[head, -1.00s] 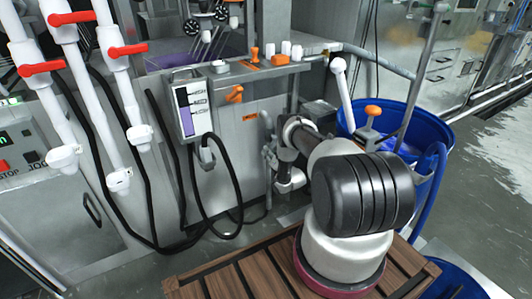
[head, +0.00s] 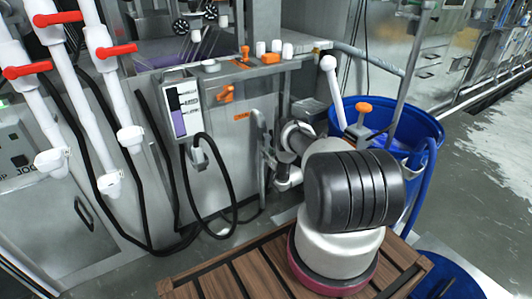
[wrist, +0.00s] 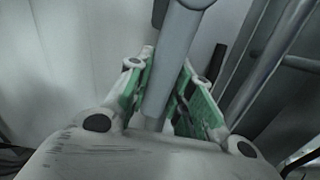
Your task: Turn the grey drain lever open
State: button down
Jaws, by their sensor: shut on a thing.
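In the wrist view, my gripper (wrist: 163,85) has green-padded fingers closed on both sides of a grey bar, which I take to be the grey drain lever (wrist: 174,55). The lever runs from the top of the picture down between the pads, slightly tilted. Its lower end and pivot are hidden by my gripper. In the head view, my arm reaches toward the lower front of the steel machine (head: 237,130), among grey pipes (head: 259,150). My gripper and the lever cannot be told apart clearly there.
A blue barrel (head: 425,125) stands right of my arm. A wooden slatted platform (head: 225,280) lies in front. A control box (head: 181,110) with a looping black hose (head: 236,190) hangs on the machine. White pipes with red handles (head: 57,18) stand at left. Floor at far right is open.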

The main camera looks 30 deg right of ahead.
jog(key=c, duration=1.2)
grip_release()
jog(key=shift+c, duration=0.2)
jog(key=shift+s, duration=0.1)
jog(key=s, duration=0.7)
jog(key=shift+s+d, duration=0.15)
jog(key=shift+s, duration=0.05)
